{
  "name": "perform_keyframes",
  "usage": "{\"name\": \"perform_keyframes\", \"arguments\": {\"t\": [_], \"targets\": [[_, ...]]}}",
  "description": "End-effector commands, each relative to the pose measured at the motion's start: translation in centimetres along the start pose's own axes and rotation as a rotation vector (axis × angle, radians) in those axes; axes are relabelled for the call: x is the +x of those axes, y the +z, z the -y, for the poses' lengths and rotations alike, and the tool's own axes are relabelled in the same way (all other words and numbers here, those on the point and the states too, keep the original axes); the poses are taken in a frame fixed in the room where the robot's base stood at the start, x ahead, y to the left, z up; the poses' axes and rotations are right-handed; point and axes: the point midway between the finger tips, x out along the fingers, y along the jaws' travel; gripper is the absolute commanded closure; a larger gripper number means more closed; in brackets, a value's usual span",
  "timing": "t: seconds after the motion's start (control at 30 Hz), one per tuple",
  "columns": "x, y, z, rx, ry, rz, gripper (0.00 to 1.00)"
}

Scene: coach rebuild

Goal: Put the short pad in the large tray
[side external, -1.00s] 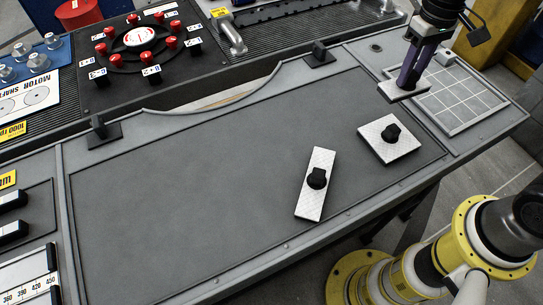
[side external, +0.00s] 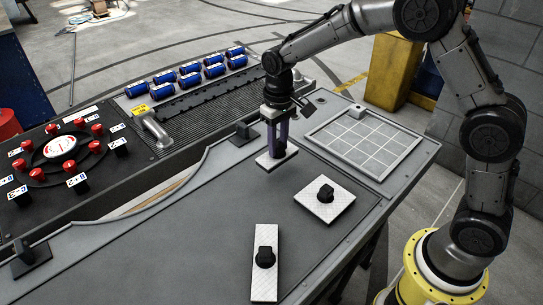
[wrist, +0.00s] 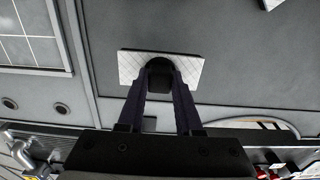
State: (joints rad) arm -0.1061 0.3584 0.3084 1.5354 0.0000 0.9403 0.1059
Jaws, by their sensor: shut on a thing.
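My gripper (side external: 275,148) points down and is shut on the black knob of a short white rectangular pad (side external: 266,163). In the wrist view the dark fingers (wrist: 160,78) grip the knob, and the pad (wrist: 190,66) sticks out on both sides. The pad appears level, over the far right corner of the wide dark grey tray-like area (side external: 185,240); its exact height is hard to tell. A squarer white pad (side external: 337,211) and a longer narrow white pad (side external: 262,238), each with a black knob, lie on that dark area.
A light grid panel (side external: 350,150) lies right of the dark area. Black upright brackets (side external: 243,132) stand along the back edge. Behind are a rack of blue cylinders (side external: 190,68) and a console with red knobs (side external: 60,150). The dark area's middle is clear.

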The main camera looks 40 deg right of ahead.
Motion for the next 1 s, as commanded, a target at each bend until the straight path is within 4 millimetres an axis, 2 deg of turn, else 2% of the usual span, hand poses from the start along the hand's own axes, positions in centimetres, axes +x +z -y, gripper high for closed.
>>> {"name": "perform_keyframes", "arguments": {"t": [0.1,0.33,0.57,0.97,1.0], "targets": [[1.3,-1.1,0.1,0.0,0.0,0.0,1.0],[2.4,-2.0,0.2,0.0,0.0,0.0,1.0],[5.3,-2.0,0.2,0.0,0.0,0.0,1.0],[5.7,-2.0,0.2,0.0,0.0,0.0,1.0],[5.7,-2.0,0.2,0.0,0.0,-0.001,0.59]]}}
